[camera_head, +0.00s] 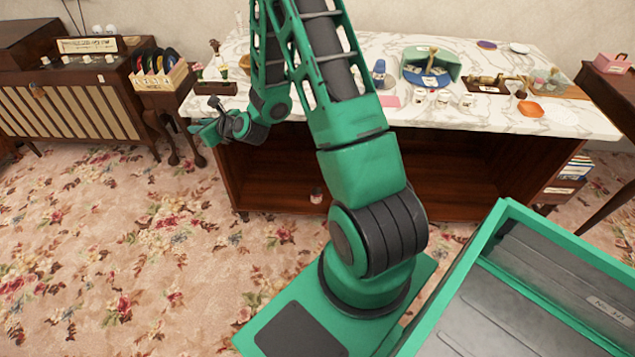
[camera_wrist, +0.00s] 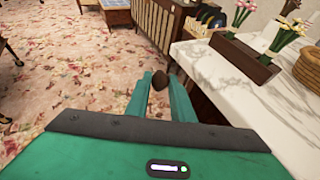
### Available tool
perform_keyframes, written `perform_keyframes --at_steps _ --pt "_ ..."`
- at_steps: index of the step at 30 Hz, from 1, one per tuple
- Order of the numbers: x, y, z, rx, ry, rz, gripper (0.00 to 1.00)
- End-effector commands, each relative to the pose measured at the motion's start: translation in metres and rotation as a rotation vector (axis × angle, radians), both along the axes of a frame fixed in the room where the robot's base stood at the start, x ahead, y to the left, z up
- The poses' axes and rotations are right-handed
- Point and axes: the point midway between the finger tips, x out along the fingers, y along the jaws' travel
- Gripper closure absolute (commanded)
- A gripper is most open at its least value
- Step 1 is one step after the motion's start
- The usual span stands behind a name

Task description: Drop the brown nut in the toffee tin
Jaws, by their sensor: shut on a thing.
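My gripper (camera_wrist: 160,95) is shut on the brown nut (camera_wrist: 158,79), which shows between the tips of its two green fingers in the wrist view. In the head view my gripper (camera_head: 200,127) is at the left end of the marble counter (camera_head: 285,103), and the nut is too small to make out there. The wrist view shows carpet below the nut, with the counter edge to the right. I cannot tell which container is the toffee tin; labels are too small to read.
A brown planter with flowers (camera_wrist: 238,62) stands on the counter near my gripper. A record rack (camera_head: 160,78) sits on a small table to the left. A green open box (camera_head: 430,66), several white cups and trays fill the counter's right half. A pink box (camera_head: 613,63) stands far right.

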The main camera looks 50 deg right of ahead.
Motion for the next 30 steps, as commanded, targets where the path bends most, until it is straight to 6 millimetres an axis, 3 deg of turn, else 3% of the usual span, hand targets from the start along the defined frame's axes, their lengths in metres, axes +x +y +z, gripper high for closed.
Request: perform_keyframes --at_steps 1,8,16,23,30 --pt "0.005 -0.008 -0.020 0.003 0.006 -0.023 0.99" --pt "0.027 -0.061 -0.094 0.001 0.004 -0.144 0.99" --pt "0.035 -0.149 -0.188 0.000 0.002 -0.293 0.99" --pt "0.018 -0.231 -0.269 0.000 0.002 -0.411 0.99" --pt "-0.024 -0.310 -0.353 -0.002 0.003 -0.520 0.99"
